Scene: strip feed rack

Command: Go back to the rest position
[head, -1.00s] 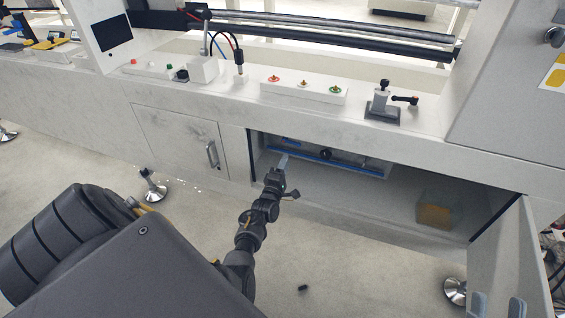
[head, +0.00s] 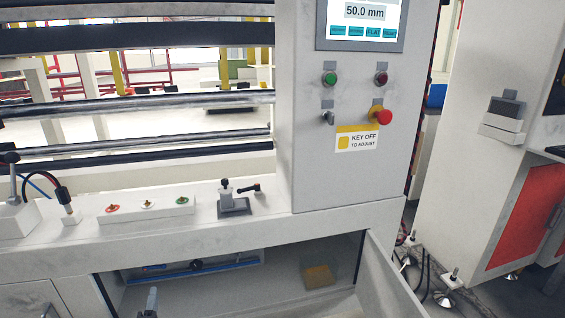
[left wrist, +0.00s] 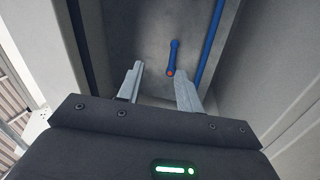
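My left gripper (head: 151,301) shows only as a pale fingertip at the bottom edge of the head view, in front of the open cabinet. In the left wrist view its two fingers (left wrist: 160,86) are apart with nothing between their tips. A blue rod with an orange-red end (left wrist: 174,58) is beyond the fingertips, apart from them. My right gripper is in neither view now.
The open cabinet compartment holds a blue-edged tray (head: 180,274) and a tan block (head: 319,276). Its open door (head: 388,283) stands at the right. A control panel (head: 352,110) with a red button rises above. A small clamp (head: 233,204) stands on the ledge.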

